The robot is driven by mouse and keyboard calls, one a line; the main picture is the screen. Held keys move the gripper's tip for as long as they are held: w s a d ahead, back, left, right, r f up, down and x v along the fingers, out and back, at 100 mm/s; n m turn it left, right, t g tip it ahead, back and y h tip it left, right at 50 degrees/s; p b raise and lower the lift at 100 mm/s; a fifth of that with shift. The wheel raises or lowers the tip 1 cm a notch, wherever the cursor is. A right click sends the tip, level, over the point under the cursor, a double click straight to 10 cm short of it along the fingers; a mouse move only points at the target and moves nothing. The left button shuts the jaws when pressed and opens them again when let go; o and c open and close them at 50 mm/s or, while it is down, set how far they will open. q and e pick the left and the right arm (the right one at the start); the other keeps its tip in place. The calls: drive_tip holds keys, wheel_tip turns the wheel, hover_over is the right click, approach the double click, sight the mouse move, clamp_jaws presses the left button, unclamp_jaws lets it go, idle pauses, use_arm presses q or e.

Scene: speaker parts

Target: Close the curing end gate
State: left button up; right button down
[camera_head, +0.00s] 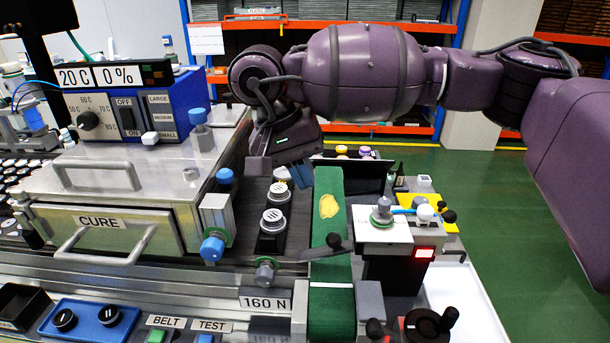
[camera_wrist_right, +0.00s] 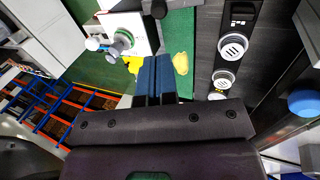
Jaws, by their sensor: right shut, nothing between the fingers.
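The curing unit, a silver box with a CURE label (camera_head: 102,222) and bar handles, fills the left of the head view. At its right end stands a silver upright block (camera_head: 216,212) with blue knobs above and below. I cannot tell surely which part is the end gate or how far it is open. My right gripper (camera_head: 301,175) is shut and empty, above the track just right of the curing unit. In the wrist view its blue-grey fingers (camera_wrist_right: 155,78) are together over the green belt's edge. My left gripper is not in view.
Speaker parts (camera_head: 273,216) sit on the dark track beside the curing unit. The green belt (camera_head: 329,255) carries a yellow patch. A white-topped fixture (camera_head: 383,226) with knobs stands right of the belt. A blue control box (camera_head: 130,105) stands on the curing unit. Green floor lies open at right.

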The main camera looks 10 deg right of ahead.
sight(331, 235)
drive_tip(key=p+x, duration=0.1)
drive_tip(key=x, duration=0.8)
drive_tip(key=shift+s+d+f, duration=0.1)
drive_tip(key=shift+d+f, duration=0.1)
drive_tip(key=shift+f, duration=0.1)
drive_tip(key=shift+d+f, duration=0.2)
drive_tip(key=shift+f, duration=0.6)
